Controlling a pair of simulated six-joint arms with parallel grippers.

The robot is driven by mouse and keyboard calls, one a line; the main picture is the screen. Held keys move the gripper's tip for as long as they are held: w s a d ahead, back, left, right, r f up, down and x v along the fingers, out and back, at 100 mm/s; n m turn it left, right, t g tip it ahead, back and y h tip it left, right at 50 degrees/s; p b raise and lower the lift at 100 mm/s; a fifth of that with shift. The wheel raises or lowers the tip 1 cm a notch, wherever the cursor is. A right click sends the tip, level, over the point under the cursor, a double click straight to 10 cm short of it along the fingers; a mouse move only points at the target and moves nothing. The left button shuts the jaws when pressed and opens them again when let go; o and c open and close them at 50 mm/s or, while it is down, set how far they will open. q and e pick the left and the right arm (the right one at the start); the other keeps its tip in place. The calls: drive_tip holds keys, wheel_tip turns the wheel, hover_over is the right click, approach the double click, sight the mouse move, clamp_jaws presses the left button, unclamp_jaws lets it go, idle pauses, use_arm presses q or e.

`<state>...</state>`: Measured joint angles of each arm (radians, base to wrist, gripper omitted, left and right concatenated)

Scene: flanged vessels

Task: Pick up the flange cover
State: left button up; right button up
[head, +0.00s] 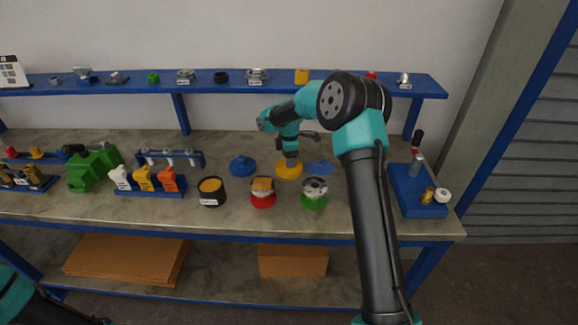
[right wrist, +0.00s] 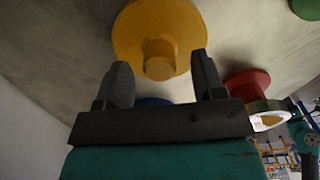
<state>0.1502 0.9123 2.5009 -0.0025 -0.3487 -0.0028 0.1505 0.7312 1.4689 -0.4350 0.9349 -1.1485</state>
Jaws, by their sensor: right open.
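A yellow flange cover (head: 289,171), a round disc with a raised knob, lies on the workbench. In the right wrist view the yellow cover (right wrist: 190,30) is at the top, its knob facing the gap between the fingers. My right gripper (head: 291,157) is above the cover, and its two open fingers (right wrist: 165,72) show apart in the right wrist view. Nothing is held between them. I cannot tell whether they touch the knob. My left gripper is not seen; only part of my left arm shows at the lower left of the head view.
A blue knobbed disc (head: 243,167) and another blue piece (head: 321,168) lie either side. A black vessel (head: 211,194), a red-based vessel (head: 263,199) and a green-based vessel (head: 314,201) stand in front. A blue shelf (head: 215,88) runs behind; a blue stand (head: 415,195) is right.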

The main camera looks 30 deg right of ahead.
wheel_tip(320, 180, down, 2)
idle(0.5)
drive_tip(key=c, duration=1)
drive_tip(key=shift+r, duration=0.1)
wheel_tip(320, 180, up, 10)
drive_tip(key=shift+f, duration=0.1)
idle(0.6)
